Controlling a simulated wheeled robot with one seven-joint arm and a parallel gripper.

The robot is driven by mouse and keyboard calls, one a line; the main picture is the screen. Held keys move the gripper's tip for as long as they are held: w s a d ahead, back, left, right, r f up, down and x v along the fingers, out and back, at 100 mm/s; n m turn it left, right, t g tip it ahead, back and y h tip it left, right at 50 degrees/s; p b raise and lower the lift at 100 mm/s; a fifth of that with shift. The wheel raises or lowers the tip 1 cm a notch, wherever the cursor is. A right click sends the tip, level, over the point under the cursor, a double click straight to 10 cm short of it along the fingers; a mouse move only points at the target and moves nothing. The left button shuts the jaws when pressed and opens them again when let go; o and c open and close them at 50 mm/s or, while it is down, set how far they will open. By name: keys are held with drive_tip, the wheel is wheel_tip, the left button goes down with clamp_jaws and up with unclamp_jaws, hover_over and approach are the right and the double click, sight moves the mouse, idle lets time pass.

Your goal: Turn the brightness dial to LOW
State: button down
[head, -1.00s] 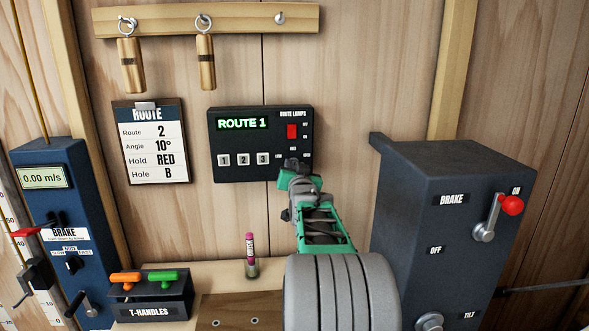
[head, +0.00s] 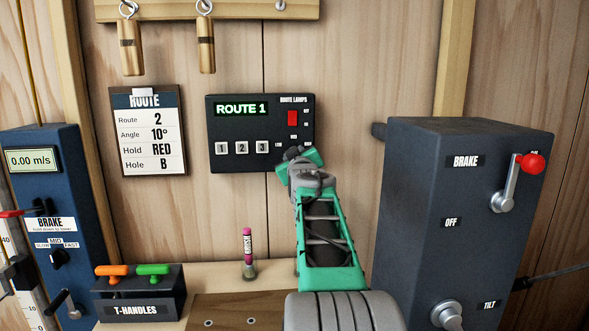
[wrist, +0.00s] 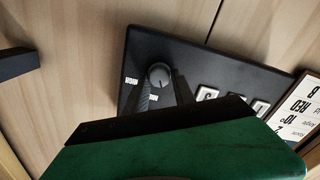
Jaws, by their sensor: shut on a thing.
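The black route lamps panel (head: 228,163) is on the wooden wall, with a lit ROUTE 1 display, a red switch and numbered buttons. Its round dial (wrist: 159,74) shows in the wrist view between my two dark fingers, with small white labels beside it. My gripper (wrist: 162,88) is shut on the dial. In the head view my gripper (head: 294,154) is at the panel's lower right and hides the dial. The labels are too small and tilted to read surely, so I cannot tell which setting the dial points to.
A dark brake box (head: 415,190) with a red-knobbed lever stands right of my arm. A T-handles holder (head: 138,309) and a pink-topped marker (head: 247,245) are below the panel. A route clipboard (head: 149,135) hangs on the left.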

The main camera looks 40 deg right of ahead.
drive_tip(key=shift+a+n+b, duration=0.1)
drive_tip(key=shift+n+b, duration=2.15)
drive_tip(key=shift+n, duration=0.95)
drive_tip(key=c, duration=1.1)
unclamp_jaws()
drive_tip(key=shift+w, duration=0.1)
drive_tip(key=shift+o, duration=0.2)
drive_tip(key=b+v, duration=0.1)
drive_tip(key=v, duration=0.6)
drive_tip(key=shift+s+a+b, duration=0.2)
drive_tip(key=shift+s+b, duration=0.1)
drive_tip(key=shift+b, duration=0.1)
drive_tip(key=shift+a, duration=0.1)
